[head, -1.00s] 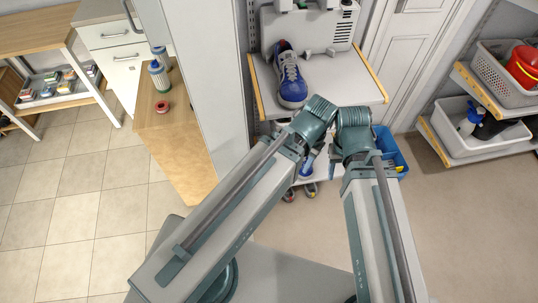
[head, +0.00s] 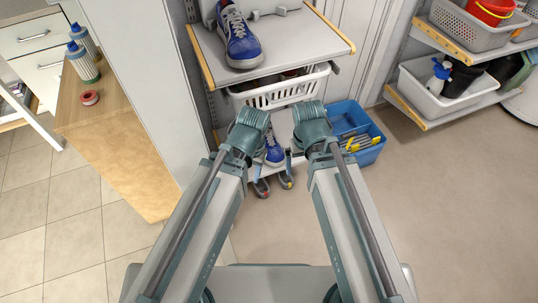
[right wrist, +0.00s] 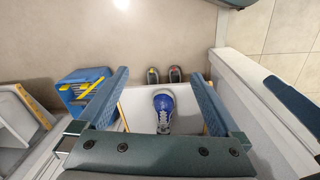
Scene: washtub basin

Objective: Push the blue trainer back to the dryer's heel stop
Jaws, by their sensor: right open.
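A blue trainer (head: 240,42) with white sole and laces sits on the upper shelf, toe toward me. Behind it is the pale dryer (head: 285,12), cut by the top edge; the heel stop cannot be made out. A second blue trainer (head: 274,153) stands lower down, between my grippers in the head view; a blue trainer also shows in the right wrist view (right wrist: 164,108), between and beyond the fingers. My right gripper (right wrist: 158,76) is open and empty. My left gripper (head: 257,168) is mostly hidden behind its wrist. Both are below and apart from the upper trainer.
A white basket (head: 285,92) hangs under the upper shelf (head: 300,45). A blue crate (head: 355,133) stands to the right. Two dark shoes (head: 273,187) are by the lower shelf. A wooden cabinet (head: 120,140) and pale panel flank the left. Floor at right is free.

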